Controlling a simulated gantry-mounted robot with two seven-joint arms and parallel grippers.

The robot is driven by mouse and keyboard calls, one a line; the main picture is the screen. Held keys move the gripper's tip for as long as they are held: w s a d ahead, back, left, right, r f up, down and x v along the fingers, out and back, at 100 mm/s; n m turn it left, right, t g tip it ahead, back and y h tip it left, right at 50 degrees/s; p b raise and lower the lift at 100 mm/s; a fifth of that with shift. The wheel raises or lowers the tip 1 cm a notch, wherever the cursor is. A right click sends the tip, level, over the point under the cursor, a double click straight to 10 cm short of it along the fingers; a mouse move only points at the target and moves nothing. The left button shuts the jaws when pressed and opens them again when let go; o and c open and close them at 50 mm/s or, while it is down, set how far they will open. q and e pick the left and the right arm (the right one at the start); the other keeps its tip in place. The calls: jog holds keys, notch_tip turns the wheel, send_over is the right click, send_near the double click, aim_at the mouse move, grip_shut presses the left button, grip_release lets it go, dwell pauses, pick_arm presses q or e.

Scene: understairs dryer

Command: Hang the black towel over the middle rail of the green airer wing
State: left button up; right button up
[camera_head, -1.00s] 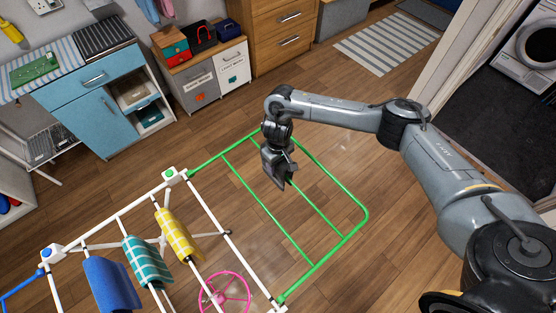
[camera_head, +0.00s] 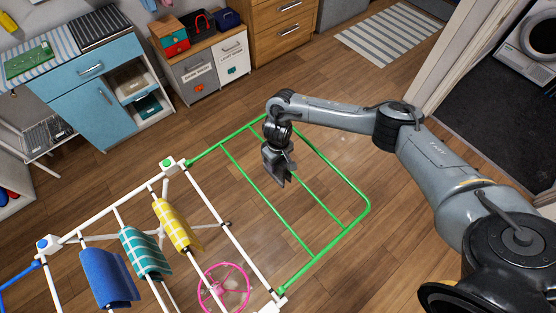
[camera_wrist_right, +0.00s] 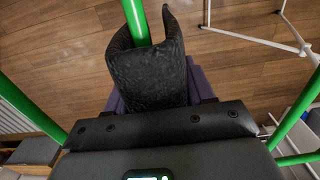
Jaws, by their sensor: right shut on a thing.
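My right gripper (camera_head: 279,172) is over the green airer wing (camera_head: 366,215), at the far part of its middle rail (camera_head: 319,203). In the right wrist view it is shut on the black towel (camera_wrist_right: 147,78). The towel is bent in a curve around a green rail (camera_wrist_right: 133,18), which runs into its open end. How firmly it rests on the rail cannot be told. In the head view the towel is hard to separate from the dark gripper. My left gripper is not in view.
Blue (camera_head: 109,278), teal checked (camera_head: 146,254) and yellow checked (camera_head: 177,224) towels hang on the airer's white rails. A pink hoop-like item (camera_head: 224,288) is below the airer. A blue cabinet (camera_head: 85,85) and a grey cabinet (camera_head: 199,80) stand behind. Floor right of the wing is clear.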

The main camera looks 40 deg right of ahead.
jog(key=o, duration=1.1)
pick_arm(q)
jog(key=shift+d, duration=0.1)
pick_arm(e)
jog(key=shift+o, duration=0.2)
